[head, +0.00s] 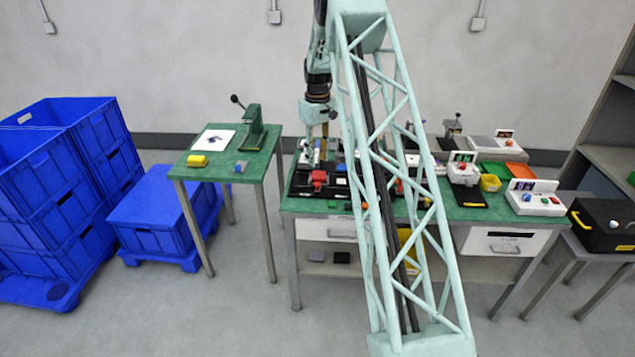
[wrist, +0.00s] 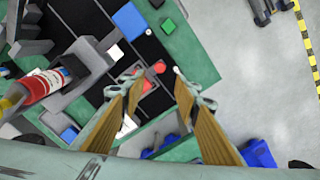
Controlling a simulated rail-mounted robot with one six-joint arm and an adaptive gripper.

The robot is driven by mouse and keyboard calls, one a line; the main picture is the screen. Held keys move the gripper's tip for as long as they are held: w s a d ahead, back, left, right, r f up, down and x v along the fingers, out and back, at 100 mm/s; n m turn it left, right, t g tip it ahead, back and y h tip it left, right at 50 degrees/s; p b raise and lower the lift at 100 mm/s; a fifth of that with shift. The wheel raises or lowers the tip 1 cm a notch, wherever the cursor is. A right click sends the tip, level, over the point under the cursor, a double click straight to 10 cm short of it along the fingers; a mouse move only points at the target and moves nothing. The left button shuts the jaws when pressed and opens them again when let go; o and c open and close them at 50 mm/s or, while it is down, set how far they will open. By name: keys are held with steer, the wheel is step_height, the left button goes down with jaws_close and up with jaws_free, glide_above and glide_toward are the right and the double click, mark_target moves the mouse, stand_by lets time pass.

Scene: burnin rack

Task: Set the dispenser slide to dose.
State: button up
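My gripper (head: 324,143) hangs over the left part of the long green table in the head view. In the wrist view its two tan fingers (wrist: 157,74) are spread apart with nothing held between them. A small red part (wrist: 158,67) shows between and beyond the fingertips, over a black panel (wrist: 150,48); I cannot tell whether they touch. A cylinder with red, white and yellow bands (wrist: 42,86) sits in a grey holder at the left of the wrist view. I cannot tell for sure which part is the dispenser slide, or its setting.
A red block (head: 319,178) stands on the black fixture below my gripper. A white box with a red button (head: 463,173) and a yellow bin (head: 490,183) stand farther right. A smaller green table (head: 222,172) is at left, past a gap. Blue crates (head: 165,210) stand beyond it.

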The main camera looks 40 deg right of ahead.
mark_target(318, 184)
step_height(318, 184, down, 12)
steer(key=shift+f, duration=0.1)
stand_by(0.6)
steer(key=shift+c, duration=0.7)
jaws_close()
